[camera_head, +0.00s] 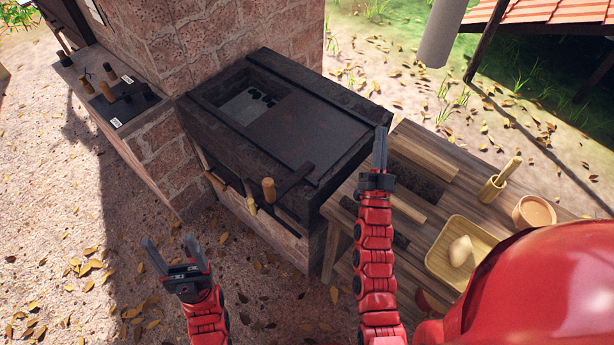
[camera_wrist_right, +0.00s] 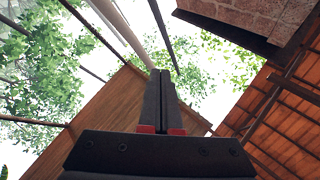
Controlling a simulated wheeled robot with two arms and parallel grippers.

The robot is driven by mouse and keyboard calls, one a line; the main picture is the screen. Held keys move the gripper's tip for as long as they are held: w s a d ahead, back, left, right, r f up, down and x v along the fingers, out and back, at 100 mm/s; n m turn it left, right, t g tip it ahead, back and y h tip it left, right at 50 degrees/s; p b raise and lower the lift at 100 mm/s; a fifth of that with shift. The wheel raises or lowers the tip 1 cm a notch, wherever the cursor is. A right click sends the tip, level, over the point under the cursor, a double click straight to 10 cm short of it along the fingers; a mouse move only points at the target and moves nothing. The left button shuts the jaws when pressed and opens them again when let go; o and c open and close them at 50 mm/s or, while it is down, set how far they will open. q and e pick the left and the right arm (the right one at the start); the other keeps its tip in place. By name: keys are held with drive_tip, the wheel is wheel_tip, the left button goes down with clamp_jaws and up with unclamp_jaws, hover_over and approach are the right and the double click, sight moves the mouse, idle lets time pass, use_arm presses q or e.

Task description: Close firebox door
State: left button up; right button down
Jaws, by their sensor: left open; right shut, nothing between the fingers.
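The firebox (camera_head: 355,110) is a dark metal-topped block on a brick base in the middle of the head view. A flat dark plate (camera_head: 290,125), apparently its door, covers much of the top. An opening with grey and black contents (camera_head: 250,103) shows at the plate's left. A dark bar with a wooden grip (camera_head: 268,189) sticks out at the front. My left gripper (camera_head: 170,247) is open and empty, in front and left of the firebox. My right gripper (camera_head: 380,148) is shut and empty, pointing up near the firebox's right side; its closed fingers show in the right wrist view (camera_wrist_right: 160,98).
A wooden table (camera_head: 490,215) at right holds a yellow tray (camera_head: 440,262), a cup (camera_head: 534,212) and a small holder (camera_head: 493,187). A brick chimney (camera_head: 230,50) rises behind. A low ledge at left carries several wooden-handled tools (camera_head: 105,92). Leafy ground lies open at front left.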

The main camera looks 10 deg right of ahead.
drive_tip(key=w+d+f+m+g+y, duration=0.2)
drive_tip(key=w+d+f+g, duration=0.1)
drive_tip(key=w+f+g, duration=0.15)
drive_tip(key=g+y+p, duration=0.6)
drive_tip(key=g+y, duration=0.5)
drive_tip(key=y, duration=0.1)
approach(302, 178)
wheel_tip(302, 178, down, 3)
drive_tip(key=shift+w+a+f+n+p, duration=0.25)
drive_tip(key=shift+w+a+n+p, duration=0.15)
drive_tip(key=shift+w+a+p, duration=0.45)
drive_tip(key=shift+w+a+f, duration=0.2)
drive_tip(key=shift+w+a, duration=0.35)
drive_tip(key=shift+w, duration=0.3)
